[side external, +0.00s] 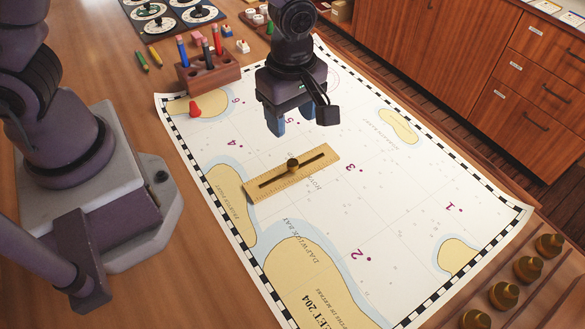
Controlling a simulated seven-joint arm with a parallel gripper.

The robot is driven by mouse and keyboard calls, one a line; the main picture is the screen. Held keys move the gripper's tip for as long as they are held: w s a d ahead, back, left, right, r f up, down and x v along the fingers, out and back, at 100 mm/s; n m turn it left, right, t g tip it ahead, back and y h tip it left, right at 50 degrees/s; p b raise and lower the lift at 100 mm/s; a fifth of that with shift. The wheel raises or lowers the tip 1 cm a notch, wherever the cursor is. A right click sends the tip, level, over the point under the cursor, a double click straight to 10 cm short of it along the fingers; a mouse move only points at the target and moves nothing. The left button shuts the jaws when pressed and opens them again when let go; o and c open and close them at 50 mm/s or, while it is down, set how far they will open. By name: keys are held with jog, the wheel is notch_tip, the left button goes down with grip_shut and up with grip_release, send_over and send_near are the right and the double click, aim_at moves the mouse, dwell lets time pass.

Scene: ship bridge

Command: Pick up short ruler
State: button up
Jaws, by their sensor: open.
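The short ruler (310,163) is a yellowish flat bar with a dark slot and a brass-coloured knob (292,164). It lies slanted on the chart, near its middle. My gripper (279,122) is above the chart, behind the ruler in the side external view, and apart from it. The jaws point down and nothing shows between them. One finger shows blue; the other side is partly hidden by a dark part of the gripper.
The chart (400,215) covers much of the wooden table. A wooden pen holder (208,72) with several pencils stands at the back left. A red marker piece (195,109) lies near the chart's left edge. Several brass knobs (528,267) stand at the right front. Cabinets (480,70) are beyond.

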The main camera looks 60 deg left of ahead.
jog(key=n, duration=0.1)
send_over(293, 162)
jog(key=f, duration=0.7)
jog(key=shift+s+d+f, duration=0.1)
jog(key=shift+s, duration=0.15)
jog(key=shift+w+f, duration=0.2)
jog(key=shift+f, duration=2.7)
grip_shut()
